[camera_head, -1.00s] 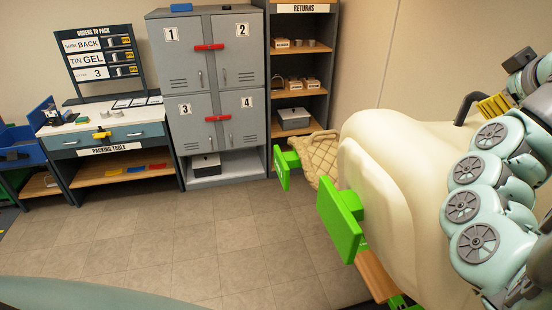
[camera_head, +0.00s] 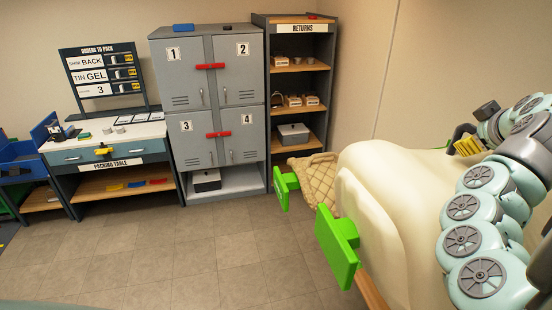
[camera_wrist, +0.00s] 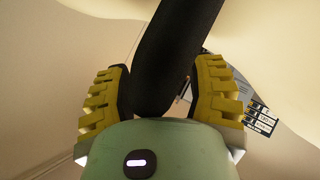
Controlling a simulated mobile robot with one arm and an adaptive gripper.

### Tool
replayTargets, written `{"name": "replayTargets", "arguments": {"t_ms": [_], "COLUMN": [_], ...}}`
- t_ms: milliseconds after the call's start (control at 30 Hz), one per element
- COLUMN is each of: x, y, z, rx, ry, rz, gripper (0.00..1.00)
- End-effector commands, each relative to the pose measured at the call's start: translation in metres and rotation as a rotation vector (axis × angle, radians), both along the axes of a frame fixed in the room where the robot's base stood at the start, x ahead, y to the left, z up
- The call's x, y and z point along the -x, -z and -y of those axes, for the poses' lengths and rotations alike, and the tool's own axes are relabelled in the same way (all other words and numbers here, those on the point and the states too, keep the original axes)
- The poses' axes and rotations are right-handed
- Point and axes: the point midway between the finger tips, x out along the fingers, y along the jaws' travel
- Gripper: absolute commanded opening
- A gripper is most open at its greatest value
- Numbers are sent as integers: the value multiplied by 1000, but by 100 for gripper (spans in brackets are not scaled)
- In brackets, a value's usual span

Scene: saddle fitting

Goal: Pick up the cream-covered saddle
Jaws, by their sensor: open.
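The cream-covered saddle (camera_head: 400,210) fills the right of the head view, a large smooth cream shape. A dark handle-like bar (camera_wrist: 175,55) stands out from it. In the wrist view the bar runs down between the two yellow-padded fingers of my gripper (camera_wrist: 160,95). The fingers are apart, one on each side of the bar, and it looks close to the right finger; contact cannot be told.
Green bracket plates (camera_head: 337,248) stick out to the left of the saddle. A quilted tan pad (camera_head: 314,180) hangs behind it. Grey lockers (camera_head: 210,110), the returns shelf (camera_head: 302,28) and the packing table (camera_head: 108,130) stand along the back wall. The floor (camera_head: 190,255) at left is clear.

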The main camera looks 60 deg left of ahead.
Motion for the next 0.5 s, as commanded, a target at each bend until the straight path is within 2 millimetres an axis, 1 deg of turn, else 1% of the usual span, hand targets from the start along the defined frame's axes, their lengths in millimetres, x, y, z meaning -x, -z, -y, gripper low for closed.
{"name": "replayTargets", "arguments": {"t_ms": [100,133,500], "x": [0,0,0], "y": [0,0,0], "z": [1,1,0], "rx": [0,0,1], "ry": [2,2,0], "rz": [0,0,-1], "gripper": [55,58,19]}}
